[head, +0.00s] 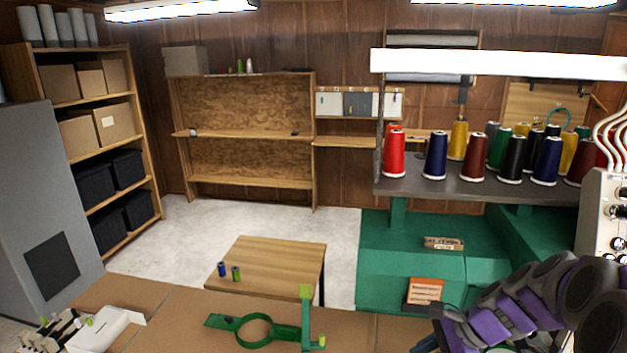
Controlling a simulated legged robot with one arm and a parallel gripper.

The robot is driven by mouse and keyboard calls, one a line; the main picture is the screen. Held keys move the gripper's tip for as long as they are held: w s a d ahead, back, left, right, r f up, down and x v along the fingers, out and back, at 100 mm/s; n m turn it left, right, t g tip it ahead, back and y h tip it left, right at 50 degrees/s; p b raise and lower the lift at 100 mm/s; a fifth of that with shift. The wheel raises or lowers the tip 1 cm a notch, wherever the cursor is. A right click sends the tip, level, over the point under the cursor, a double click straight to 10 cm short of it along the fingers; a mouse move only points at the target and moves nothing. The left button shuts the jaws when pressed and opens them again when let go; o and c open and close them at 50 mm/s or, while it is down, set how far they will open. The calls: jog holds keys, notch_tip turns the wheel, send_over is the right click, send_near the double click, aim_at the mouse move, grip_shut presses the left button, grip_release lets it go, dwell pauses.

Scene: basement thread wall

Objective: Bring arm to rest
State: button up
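My arm, with purple and dark grey links, is folded in the lower right corner of the head view. Dark parts at its left end, near the bottom edge, look like my gripper (432,330). They are small and partly cut off, so I cannot tell whether the fingers are open or shut. I see nothing held there. An orange-and-white box (424,291) sits just behind this end of the arm.
A brown worktop (180,318) with a green ringed fixture (254,329) lies in front. A wooden table (268,267) holds two small spools. Large thread cones stand on a dark shelf (470,184) above a green bench (385,262). Pale floor (200,225) is open.

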jog(key=s+a+r+n+g+h, duration=0.3)
jog(key=s+a+n, duration=0.5)
jog(key=s+a, duration=0.4)
jog(key=s+n+h, duration=0.4)
jog(key=s+n, duration=0.5)
jog(key=s, duration=0.7)
jog(key=shift+s+d+n+g, duration=0.15)
jog(key=shift+s+n+g, duration=0.15)
jog(key=shift+n+g, duration=0.1)
